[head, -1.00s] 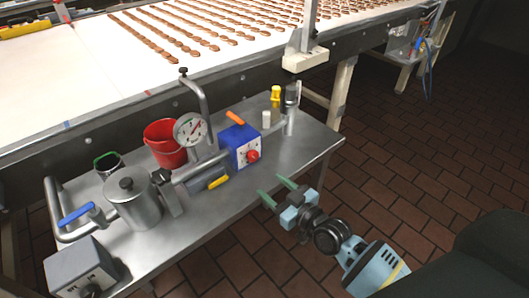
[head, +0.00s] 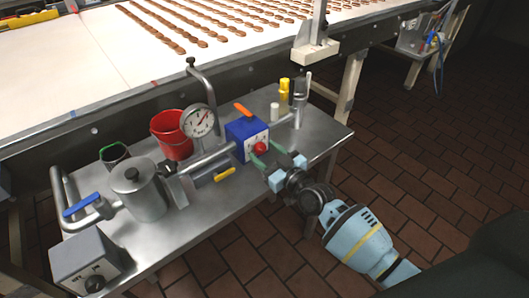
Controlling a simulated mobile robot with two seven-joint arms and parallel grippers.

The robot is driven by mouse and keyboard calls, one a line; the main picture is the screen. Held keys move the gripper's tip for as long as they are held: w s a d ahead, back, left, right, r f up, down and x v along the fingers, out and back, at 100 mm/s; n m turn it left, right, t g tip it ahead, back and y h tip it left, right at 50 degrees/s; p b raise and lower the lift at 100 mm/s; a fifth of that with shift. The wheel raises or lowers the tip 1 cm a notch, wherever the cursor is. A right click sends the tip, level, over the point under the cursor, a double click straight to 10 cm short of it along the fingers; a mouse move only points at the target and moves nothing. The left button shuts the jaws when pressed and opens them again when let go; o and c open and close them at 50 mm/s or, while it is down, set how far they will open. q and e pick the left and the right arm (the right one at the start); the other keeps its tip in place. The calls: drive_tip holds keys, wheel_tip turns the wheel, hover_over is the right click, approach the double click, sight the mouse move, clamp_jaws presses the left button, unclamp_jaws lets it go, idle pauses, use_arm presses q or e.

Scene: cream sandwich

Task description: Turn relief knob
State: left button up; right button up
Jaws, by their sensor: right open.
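A red knob (head: 260,147) sits on the front face of a blue box (head: 238,137) with a white dial plate, on the steel table. I take this red knob to be the relief knob, though no label is readable. My right gripper (head: 267,155) is open, its green fingertips close to the knob at its lower right. I cannot tell whether the fingers touch the knob or flank it. My left gripper is not in view.
The steel table (head: 215,215) also holds a round gauge (head: 200,121), a red bucket (head: 170,140), a steel pot (head: 138,192), a grey box with a black knob (head: 88,262) and yellow bottles (head: 284,88). A conveyor with biscuits runs behind. Brick floor lies open at right.

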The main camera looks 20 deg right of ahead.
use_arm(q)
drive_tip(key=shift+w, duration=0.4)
use_arm(e)
drive_tip(key=shift+w+a, duration=0.15)
drive_tip(key=shift+w, duration=0.25)
drive_tip(key=c, duration=1)
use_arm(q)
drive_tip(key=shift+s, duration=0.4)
